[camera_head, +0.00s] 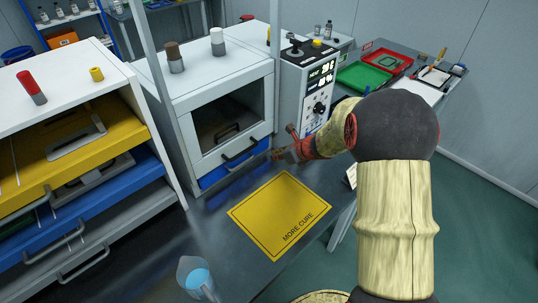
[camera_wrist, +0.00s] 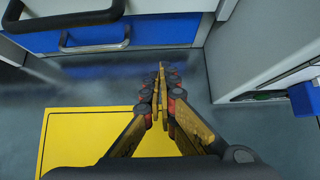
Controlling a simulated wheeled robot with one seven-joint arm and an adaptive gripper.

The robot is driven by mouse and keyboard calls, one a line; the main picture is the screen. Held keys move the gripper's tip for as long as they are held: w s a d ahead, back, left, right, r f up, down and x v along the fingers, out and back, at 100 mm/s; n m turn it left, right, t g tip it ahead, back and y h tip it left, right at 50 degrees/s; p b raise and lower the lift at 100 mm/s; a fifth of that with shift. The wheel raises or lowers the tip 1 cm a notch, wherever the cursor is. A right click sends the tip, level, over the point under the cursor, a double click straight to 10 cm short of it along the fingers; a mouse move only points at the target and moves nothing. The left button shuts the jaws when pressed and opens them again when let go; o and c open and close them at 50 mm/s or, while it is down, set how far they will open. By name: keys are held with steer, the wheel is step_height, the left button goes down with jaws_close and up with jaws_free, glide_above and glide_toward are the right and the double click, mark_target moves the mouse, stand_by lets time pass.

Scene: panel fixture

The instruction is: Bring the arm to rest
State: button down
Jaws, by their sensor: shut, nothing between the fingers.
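My arm reaches from the right of the head view toward the cabinet in the middle. My gripper (camera_head: 279,154) is near the cabinet's lower right front, by the blue drawer. In the wrist view my gripper (camera_wrist: 162,75) has its yellow and dark fingers together, with nothing between them. It is above the dark surface, past the yellow "MORE CURE" mat (camera_head: 281,214). The mat (camera_wrist: 75,140) also shows under the fingers in the wrist view.
The white cabinet (camera_head: 222,95) has a window and handles sticking out. A control box (camera_head: 306,90) stands to its right. An open drawer unit (camera_head: 75,160) is at the left. A cup of blue liquid (camera_head: 195,278) stands at the front. Red and green trays (camera_head: 363,77) lie behind.

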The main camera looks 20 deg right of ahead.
steer(key=s+a+r+n+g+y+p, duration=0.1)
steer(key=s+a+r+n+g, duration=0.2)
steer(key=s+n, duration=0.6)
steer(key=s+a+r+n+g+y, duration=0.1)
steer(key=s+a+r+n+g, duration=0.1)
steer(key=s+a+r+n, duration=0.4)
steer(key=s+a+r+n+t+h, duration=0.1)
steer(key=s+a+r+n+h, duration=0.1)
steer(key=s+r+n, duration=0.5)
steer(key=s+a+r+n+t+h, duration=0.1)
steer(key=s+a+r+n+h, duration=0.1)
steer(key=s+a+r+n, duration=0.2)
steer(key=s+r+n, duration=0.3)
steer(key=s+n, duration=0.3)
steer(key=s, duration=0.1)
steer(key=shift+s+r+h, duration=0.2)
steer(key=shift+s+h, duration=0.15)
steer(key=shift+h, duration=0.05)
steer(key=shift+d, duration=0.1)
